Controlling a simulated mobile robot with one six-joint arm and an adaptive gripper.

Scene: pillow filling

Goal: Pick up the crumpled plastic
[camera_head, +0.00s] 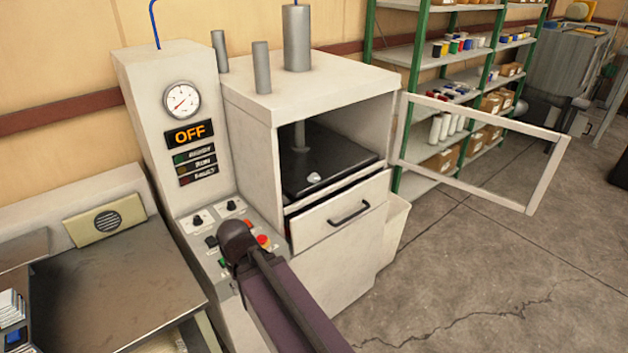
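A small whitish crumpled lump (314,178), which looks like the crumpled plastic, lies on the black plate (335,157) inside the open press chamber. It is near the plate's front edge, above the drawer. My arm reaches up from the bottom of the view, in front of the press's control panel. Its dark rounded end shows near the panel's buttons, below and left of the lump and apart from it. No gripper fingers can be made out.
The press's framed door (483,150) stands swung open to the right. A drawer (341,211) with a black handle sits slightly open below the chamber.

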